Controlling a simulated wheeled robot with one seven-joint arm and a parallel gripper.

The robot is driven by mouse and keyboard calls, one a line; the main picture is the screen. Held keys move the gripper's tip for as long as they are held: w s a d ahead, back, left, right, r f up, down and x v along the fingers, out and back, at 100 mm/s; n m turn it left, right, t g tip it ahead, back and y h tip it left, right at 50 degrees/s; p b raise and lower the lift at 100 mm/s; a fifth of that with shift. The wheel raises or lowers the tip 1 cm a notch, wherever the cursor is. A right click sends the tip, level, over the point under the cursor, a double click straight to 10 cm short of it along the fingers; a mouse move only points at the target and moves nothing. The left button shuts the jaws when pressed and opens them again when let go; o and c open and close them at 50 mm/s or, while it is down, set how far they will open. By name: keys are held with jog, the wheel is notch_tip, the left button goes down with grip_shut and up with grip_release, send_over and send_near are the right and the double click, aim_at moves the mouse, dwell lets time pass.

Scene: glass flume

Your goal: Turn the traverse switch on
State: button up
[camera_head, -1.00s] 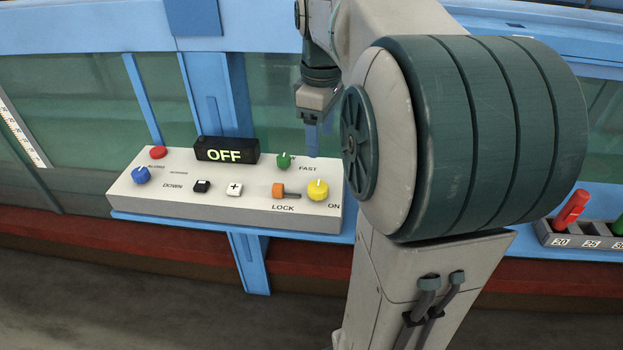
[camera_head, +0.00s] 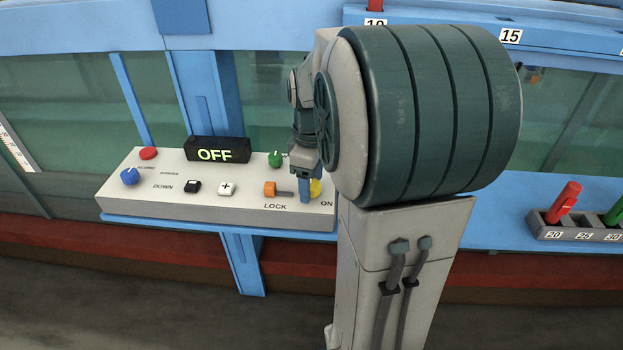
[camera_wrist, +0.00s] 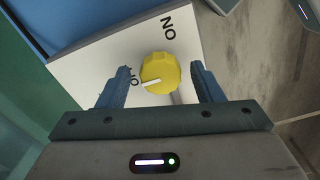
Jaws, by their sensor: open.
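A yellow knob (camera_head: 316,188) is at the right end of the white control panel (camera_head: 135,200), near an ON label. In the wrist view the yellow knob (camera_wrist: 160,70) has a white pointer line aimed at a partly hidden label starting with O; the other label reads ON. A black display (camera_head: 218,149) on the panel reads OFF. My gripper (camera_head: 307,190) is over the knob, its blue fingers partly hiding it. In the wrist view my gripper (camera_wrist: 160,76) is open, with one finger on each side of the knob and gaps between.
An orange lever (camera_head: 270,188) by the LOCK label sits just left of the knob. A green knob (camera_head: 275,158), a plus button (camera_head: 226,188), a black button (camera_head: 192,187), a blue knob (camera_head: 130,176) and a red button (camera_head: 148,153) share the panel. A grey rack (camera_head: 562,228) stands at right.

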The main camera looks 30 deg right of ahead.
jog(key=c, duration=1)
jog(key=shift+o, duration=0.2)
jog(key=shift+m, duration=0.4)
jog(key=m, duration=0.4)
jog(key=shift+r+p, duration=0.1)
jog(key=shift+p, duration=0.3)
jog(key=m, duration=0.4)
jog(key=shift+m+p, duration=0.3)
jog(key=shift+p, duration=0.05)
jog(key=m, duration=0.4)
jog(key=shift+a+p, duration=0.1)
jog(key=shift+p, duration=0.25)
jog(key=m, duration=0.4)
jog(key=shift+w+p, duration=0.1)
jog(key=shift+p, duration=0.25)
jog(key=shift+m, duration=0.4)
